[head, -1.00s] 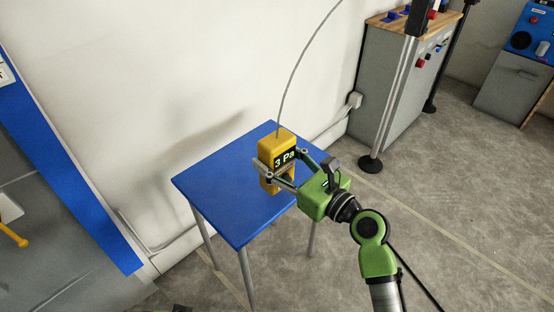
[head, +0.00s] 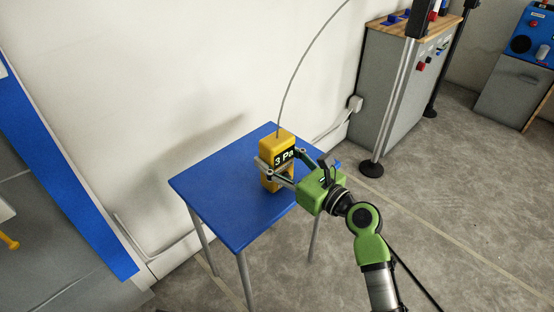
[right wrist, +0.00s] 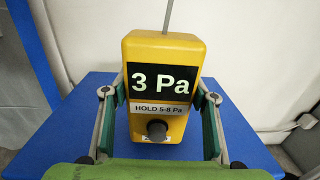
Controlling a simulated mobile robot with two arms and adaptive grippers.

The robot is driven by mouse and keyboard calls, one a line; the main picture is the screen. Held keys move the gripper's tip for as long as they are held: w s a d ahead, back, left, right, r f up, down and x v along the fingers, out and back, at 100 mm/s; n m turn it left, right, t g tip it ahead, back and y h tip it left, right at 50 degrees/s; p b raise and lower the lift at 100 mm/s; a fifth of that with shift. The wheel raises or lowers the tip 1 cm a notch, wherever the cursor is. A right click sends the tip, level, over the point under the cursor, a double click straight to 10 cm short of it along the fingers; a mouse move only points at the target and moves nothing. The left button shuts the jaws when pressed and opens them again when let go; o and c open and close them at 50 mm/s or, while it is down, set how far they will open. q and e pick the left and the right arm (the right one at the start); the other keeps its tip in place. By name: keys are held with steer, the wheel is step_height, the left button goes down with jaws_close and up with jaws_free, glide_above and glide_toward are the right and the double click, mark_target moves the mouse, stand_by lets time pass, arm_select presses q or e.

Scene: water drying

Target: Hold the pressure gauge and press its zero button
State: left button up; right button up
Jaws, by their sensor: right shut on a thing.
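The yellow pressure gauge (head: 277,148) stands upright on a small blue table. A cable runs up from its top. In the right wrist view the gauge (right wrist: 160,50) shows a black display (right wrist: 160,84) reading "3 Pa". Below that is a label (right wrist: 160,109) reading "HOLD 5-8 Pa". A dark round button (right wrist: 156,129) sits low on its front, with a small label under it mostly covered. My right gripper (head: 277,168) is shut on the gauge, one finger on each side, and it also shows in the right wrist view (right wrist: 158,105). My left gripper is in neither view.
The blue table (head: 235,215) has bare top in front and to the left of the gauge. A white wall (head: 150,80) stands behind it. A grey cabinet (head: 385,95) stands at the back right. Grey floor (head: 460,210) lies open at right.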

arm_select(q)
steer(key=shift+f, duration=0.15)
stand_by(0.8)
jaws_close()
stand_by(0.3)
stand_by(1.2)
